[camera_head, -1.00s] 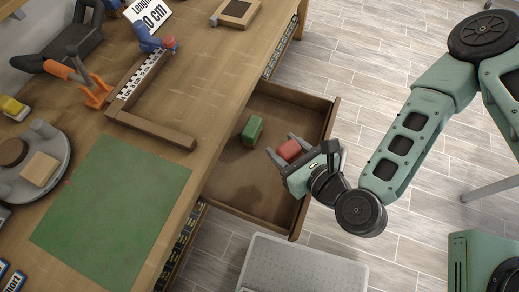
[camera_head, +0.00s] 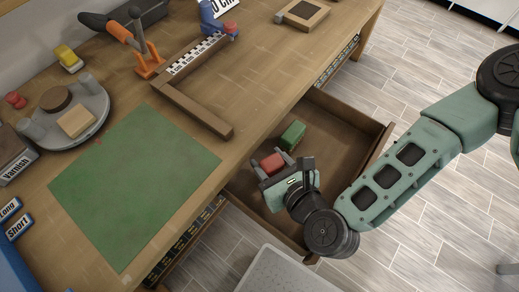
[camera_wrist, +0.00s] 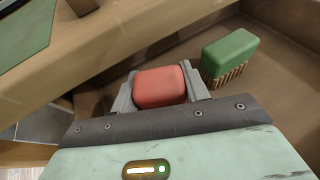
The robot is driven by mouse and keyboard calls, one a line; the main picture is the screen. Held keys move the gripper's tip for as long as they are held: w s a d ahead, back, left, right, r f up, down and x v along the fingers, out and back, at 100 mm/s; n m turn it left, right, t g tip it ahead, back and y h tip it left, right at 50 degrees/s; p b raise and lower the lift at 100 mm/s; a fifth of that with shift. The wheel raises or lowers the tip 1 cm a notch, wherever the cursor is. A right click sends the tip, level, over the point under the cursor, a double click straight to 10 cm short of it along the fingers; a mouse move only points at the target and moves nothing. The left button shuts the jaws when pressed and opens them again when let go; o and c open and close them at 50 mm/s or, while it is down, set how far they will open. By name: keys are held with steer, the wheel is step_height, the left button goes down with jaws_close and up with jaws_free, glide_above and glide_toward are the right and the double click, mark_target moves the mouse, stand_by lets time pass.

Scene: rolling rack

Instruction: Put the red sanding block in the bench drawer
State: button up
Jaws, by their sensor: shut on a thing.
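The red sanding block (camera_head: 272,163) is held between the two fingers of my gripper (camera_head: 268,166). The wrist view shows the red block (camera_wrist: 160,87) with a grey finger on each side. The bench drawer (camera_head: 340,122) is pulled out from the bench. My gripper is over the drawer, near the bench's front edge; how high the block is above the drawer floor I cannot tell. A green brush (camera_head: 292,135) with tan bristles lies in the drawer, just beyond the red block; it also shows in the wrist view (camera_wrist: 230,55), apart from the block.
The workbench (camera_head: 215,150) bears a green mat (camera_head: 135,180), a wooden corner frame (camera_head: 195,108), an orange-handled tool (camera_head: 145,60) and a round grey tray (camera_head: 90,100). A light grey box top (camera_head: 285,272) is below, near the drawer. The drawer's far part is bare.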

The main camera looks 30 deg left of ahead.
mark_target(259, 153)
steer(key=x, duration=0.2)
steer(key=f+x, duration=0.1)
steer(key=x, duration=0.2)
steer(key=shift+f+p, duration=0.15)
steer(key=shift+p, duration=0.25)
steer(key=shift+w+a+f, duration=0.1)
steer(key=shift+f, duration=0.05)
steer(key=shift+f+b, duration=0.2)
steer(key=shift+b, duration=0.1)
steer(key=o, duration=1)
steer(key=shift+r, duration=0.1)
steer(key=shift+r, duration=0.1)
